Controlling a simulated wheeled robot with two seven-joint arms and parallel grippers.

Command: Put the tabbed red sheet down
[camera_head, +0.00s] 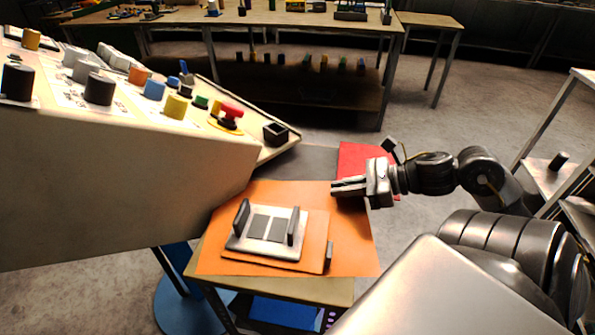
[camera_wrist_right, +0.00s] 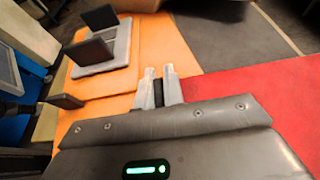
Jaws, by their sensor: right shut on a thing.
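The red sheet (camera_head: 362,155) shows at the back right of the low table, partly covered by my right gripper (camera_head: 334,188). In the right wrist view the red sheet (camera_wrist_right: 265,100) spreads to the right below the gripper (camera_wrist_right: 158,72). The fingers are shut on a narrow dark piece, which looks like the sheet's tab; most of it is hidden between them. I cannot tell whether the sheet rests on the table or hangs just above it. The fingertips are over the edge of a large orange sheet (camera_head: 357,255). My left gripper is not in view.
A smaller orange sheet (camera_head: 316,228) with a dark tab (camera_head: 329,253) bears a pale plate (camera_head: 236,246) with two dark uprights. A control console (camera_head: 120,150) with a red button stands close on the left.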

